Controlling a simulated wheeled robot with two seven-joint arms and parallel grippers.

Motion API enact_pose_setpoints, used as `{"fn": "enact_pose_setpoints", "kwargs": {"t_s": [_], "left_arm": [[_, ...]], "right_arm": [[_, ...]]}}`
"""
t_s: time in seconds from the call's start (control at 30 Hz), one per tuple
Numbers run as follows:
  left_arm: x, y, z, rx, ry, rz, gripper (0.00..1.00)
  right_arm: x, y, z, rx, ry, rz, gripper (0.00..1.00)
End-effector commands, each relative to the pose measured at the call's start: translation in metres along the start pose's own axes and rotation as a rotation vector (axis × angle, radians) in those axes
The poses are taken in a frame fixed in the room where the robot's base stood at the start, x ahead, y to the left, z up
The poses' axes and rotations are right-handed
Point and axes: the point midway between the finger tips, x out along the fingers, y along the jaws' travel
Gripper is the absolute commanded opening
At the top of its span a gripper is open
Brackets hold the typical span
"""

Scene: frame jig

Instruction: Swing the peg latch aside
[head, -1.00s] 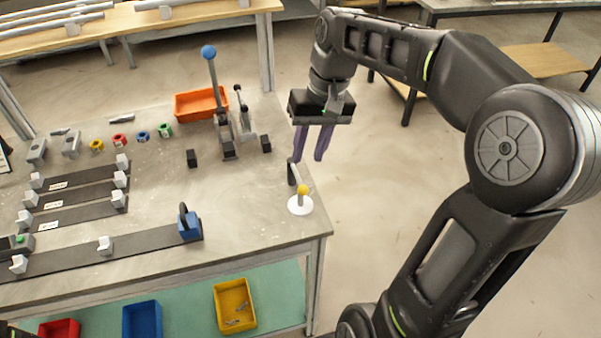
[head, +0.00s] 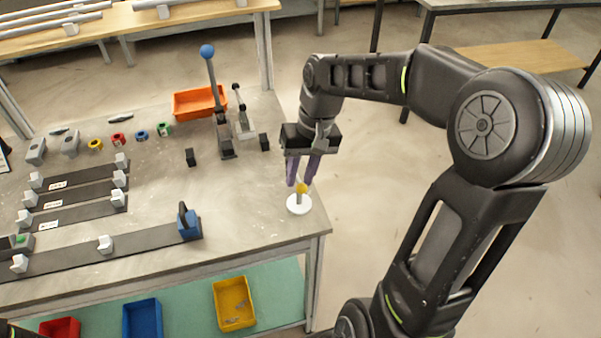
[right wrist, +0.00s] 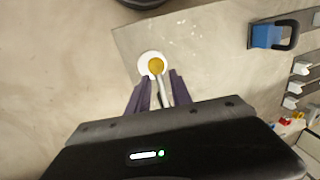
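The peg latch appears to be the small fitting at the table's right corner: a yellow ball knob (head: 302,188) above a round white base (head: 298,208). In the right wrist view the yellow knob (right wrist: 156,66) lies over the white disc, and a thin grey bar (right wrist: 164,90) runs from it back between my fingers. My right gripper (head: 302,183) points down just behind the knob, with its purple fingers apart. In the right wrist view the fingers stand on either side of the bar, with gaps visible. The dark post beside the knob is hidden by the gripper.
A blue block with a dark handle (head: 188,228) sits at the end of a long dark rail to the left. A blue-knobbed lever (head: 213,90) and an orange bin (head: 197,103) stand behind. The table's right edge is close beside the fitting.

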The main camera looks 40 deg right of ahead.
Motion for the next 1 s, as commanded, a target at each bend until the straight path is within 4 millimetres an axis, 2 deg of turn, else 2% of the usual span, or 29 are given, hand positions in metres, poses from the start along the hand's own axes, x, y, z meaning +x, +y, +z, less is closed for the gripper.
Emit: {"fn": "enact_pose_setpoints", "kwargs": {"t_s": [0.03,0.3,1.0], "left_arm": [[0.0000,0.0000,0.0000,0.000,0.000,0.000,0.36],[0.0000,0.0001,0.0000,0.000,0.000,0.000,0.36],[-0.0001,0.0001,0.0000,0.000,0.000,0.000,0.36]], "right_arm": [[-0.0001,0.0000,-0.0001,0.000,0.000,0.000,0.21],[-0.0003,0.0000,0.0000,0.000,0.000,0.000,0.00],[-0.0002,0.0000,0.0004,0.001,-0.002,0.000,0.00]]}}
